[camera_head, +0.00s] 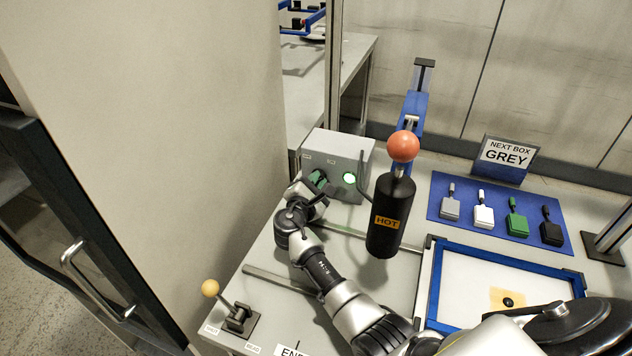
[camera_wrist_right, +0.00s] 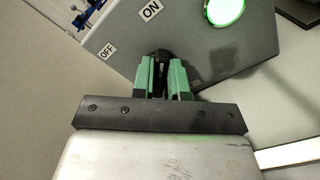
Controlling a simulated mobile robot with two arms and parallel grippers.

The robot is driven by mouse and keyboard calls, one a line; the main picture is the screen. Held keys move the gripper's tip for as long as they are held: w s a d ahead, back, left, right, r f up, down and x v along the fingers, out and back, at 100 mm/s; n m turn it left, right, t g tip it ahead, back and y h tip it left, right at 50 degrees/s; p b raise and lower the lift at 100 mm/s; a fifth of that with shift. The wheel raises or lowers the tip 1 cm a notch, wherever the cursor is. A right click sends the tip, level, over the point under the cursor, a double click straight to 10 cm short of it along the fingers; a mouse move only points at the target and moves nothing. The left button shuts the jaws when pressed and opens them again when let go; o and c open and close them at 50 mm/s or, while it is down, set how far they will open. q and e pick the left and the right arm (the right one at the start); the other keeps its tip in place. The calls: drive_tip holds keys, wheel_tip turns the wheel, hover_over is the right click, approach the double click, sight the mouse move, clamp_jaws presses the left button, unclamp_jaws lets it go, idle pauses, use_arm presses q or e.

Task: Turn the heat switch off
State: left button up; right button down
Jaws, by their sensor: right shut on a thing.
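The grey control box (camera_head: 343,153) stands at the back left of the table, with a lit green lamp (camera_head: 349,178) on its front. In the right wrist view the box (camera_wrist_right: 200,50) has an OFF label (camera_wrist_right: 107,52) at the left and an ON label (camera_wrist_right: 151,9) above. My right gripper (camera_head: 318,181) is at the box's front left. In the wrist view its green fingers (camera_wrist_right: 163,75) are shut on the black heat switch (camera_wrist_right: 161,57), mostly hidden between them. The switch's exact pointing is hard to tell. My left gripper is out of view.
A black HOT cylinder with an orange ball (camera_head: 403,146) stands right of the box. A yellow-knobbed lever (camera_head: 211,288) is at front left. A blue-framed tray (camera_head: 505,256), a blue mat with several tags (camera_head: 480,224) and a NEXT BOX GREY sign (camera_head: 506,155) are right.

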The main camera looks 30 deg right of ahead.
drive_tip(key=n+p, duration=0.2)
drive_tip(key=n, duration=0.1)
drive_tip(key=shift+a+r+p, duration=0.1)
drive_tip(key=shift+r+p, duration=0.1)
drive_tip(key=shift+p, duration=0.2)
drive_tip(key=n+p, duration=0.1)
drive_tip(key=n, duration=0.2)
drive_tip(key=n+p, duration=0.2)
drive_tip(key=shift+w+a+n, duration=0.1)
drive_tip(key=shift+w+n, duration=0.1)
drive_tip(key=shift+n, duration=0.2)
drive_tip(key=n+p, duration=0.3)
drive_tip(key=n, duration=0.2)
drive_tip(key=shift+w+a, duration=0.1)
drive_tip(key=shift+a+f+n+p, duration=0.15)
drive_tip(key=shift+n+p, duration=0.3)
drive_tip(key=shift+n, duration=0.55)
drive_tip(key=shift+d+f+n+p, duration=0.15)
drive_tip(key=shift+n+p, duration=0.25)
drive_tip(key=shift+n, duration=0.6)
drive_tip(key=c, duration=1.1)
unclamp_jaws()
drive_tip(key=shift+a, duration=0.1)
drive_tip(key=shift+c, duration=0.2)
drive_tip(key=v, duration=1)
drive_tip(key=shift+s+a+p, duration=0.2)
drive_tip(key=shift+a+p, duration=0.15)
